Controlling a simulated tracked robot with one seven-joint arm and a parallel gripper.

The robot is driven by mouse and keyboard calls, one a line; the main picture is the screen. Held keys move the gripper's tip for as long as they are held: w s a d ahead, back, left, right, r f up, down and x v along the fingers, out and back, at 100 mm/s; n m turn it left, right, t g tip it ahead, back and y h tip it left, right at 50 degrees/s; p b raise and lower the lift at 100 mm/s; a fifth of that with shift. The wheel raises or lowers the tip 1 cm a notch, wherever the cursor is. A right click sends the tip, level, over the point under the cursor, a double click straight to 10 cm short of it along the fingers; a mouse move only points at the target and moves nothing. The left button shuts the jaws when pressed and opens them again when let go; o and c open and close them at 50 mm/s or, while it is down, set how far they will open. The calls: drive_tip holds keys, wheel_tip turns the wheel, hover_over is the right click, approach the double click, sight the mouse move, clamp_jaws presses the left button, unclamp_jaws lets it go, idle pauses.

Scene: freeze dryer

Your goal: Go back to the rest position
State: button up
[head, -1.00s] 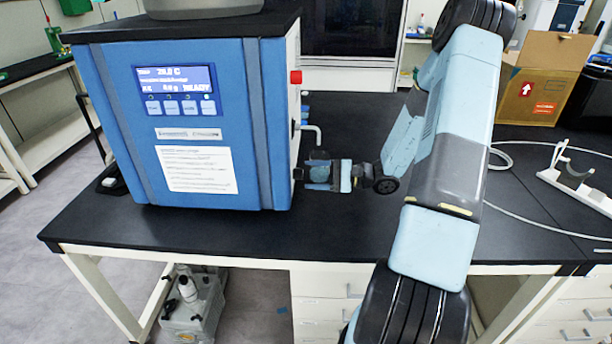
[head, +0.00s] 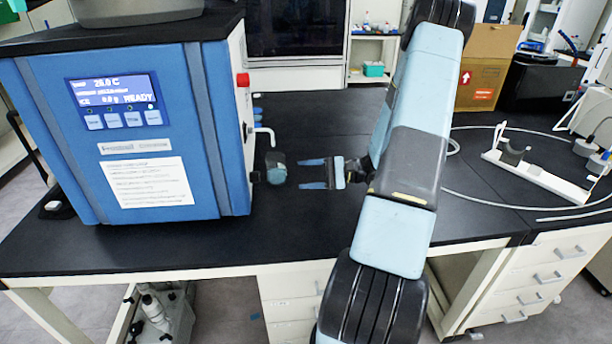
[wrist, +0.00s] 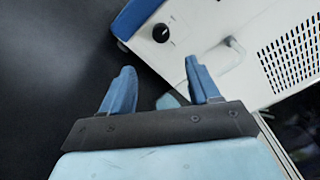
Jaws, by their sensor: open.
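The blue freeze dryer (head: 215,140) stands at the left of the black bench in the head view, its display reading READY. A small rounded blue-grey vessel (head: 276,167) sits at its right side, low down, apparently joined to it. My gripper (head: 302,173) is to the right of this vessel, open and empty, fingers pointing left with a small gap between them and the vessel. In the wrist view my gripper (wrist: 159,66) shows both blue fingers spread, facing the dryer's white side panel (wrist: 190,30). A pale piece (wrist: 170,100) shows partly between the fingers.
A bent pale pipe (head: 264,131) and a red knob (head: 242,80) stick out from the dryer's side. A white stand (head: 535,175) and a looped tube lie at right. A cardboard box (head: 487,65) stands behind. The bench front is clear.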

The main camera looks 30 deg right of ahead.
drive_tip(key=s+a+r+n+g+h, duration=0.7)
drive_tip(key=s+a+r+g+h, duration=0.15)
drive_tip(key=a+r, duration=0.4)
drive_tip(key=s+a+r+n+t+h, duration=0.1)
drive_tip(key=s+r+n+t+h, duration=0.3)
drive_tip(key=s+r, duration=0.9)
drive_tip(key=shift+s+a+r+t+h, duration=0.15)
drive_tip(key=shift+a+r+t+h, duration=0.25)
drive_tip(key=shift+r+t+h, duration=1)
drive_tip(key=shift+f+h, duration=0.45)
drive_tip(key=shift+h, duration=0.2)
